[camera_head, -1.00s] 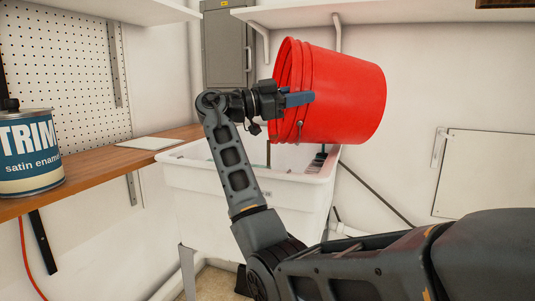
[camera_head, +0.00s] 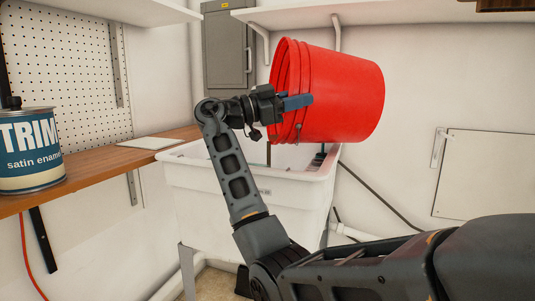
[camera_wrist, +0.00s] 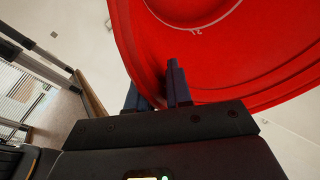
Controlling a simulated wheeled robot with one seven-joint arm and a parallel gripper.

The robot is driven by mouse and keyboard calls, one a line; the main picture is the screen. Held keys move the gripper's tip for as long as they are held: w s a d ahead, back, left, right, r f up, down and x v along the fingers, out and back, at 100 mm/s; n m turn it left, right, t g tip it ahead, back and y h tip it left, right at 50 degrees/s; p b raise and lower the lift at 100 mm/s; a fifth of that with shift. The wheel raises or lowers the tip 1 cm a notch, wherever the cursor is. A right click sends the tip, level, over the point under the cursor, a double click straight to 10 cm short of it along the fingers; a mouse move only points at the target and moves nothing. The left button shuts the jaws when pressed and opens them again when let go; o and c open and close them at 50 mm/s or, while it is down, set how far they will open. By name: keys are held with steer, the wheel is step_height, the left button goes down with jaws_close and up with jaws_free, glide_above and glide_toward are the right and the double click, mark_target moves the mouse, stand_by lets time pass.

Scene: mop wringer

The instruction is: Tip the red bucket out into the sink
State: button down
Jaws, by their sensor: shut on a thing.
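The red bucket (camera_head: 345,95) is held in the air above the right part of the white sink (camera_head: 190,185). It lies nearly on its side, with its ribbed rim end to the left and its base to the right. My gripper (camera_head: 297,102) is shut on the bucket's wall near the rim. In the wrist view, the fingers (camera_wrist: 160,88) pinch the edge of the red bucket (camera_wrist: 235,60), and its round inside bottom shows. I cannot see anything pouring out. Most of the sink's inside is hidden by its front wall and my arm.
A wooden shelf (camera_head: 100,165) at the left holds a paint can (camera_head: 30,150) and a flat white sheet (camera_head: 150,143). A grey wall cabinet (camera_head: 228,45) and a white shelf (camera_head: 420,12) are behind and above the bucket. A dark pole (camera_head: 385,195) leans right of the sink.

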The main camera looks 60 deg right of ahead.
steer(key=shift+w+a+f+n+g+h+b, duration=0.1)
steer(key=shift+a+f+n+g+h+b, duration=0.15)
steer(key=shift+n, duration=0.55)
steer(key=shift+w+a+f+n+g+h+b, duration=0.15)
steer(key=shift+a+n+g, duration=0.15)
steer(key=shift+n, duration=0.5)
stand_by(0.3)
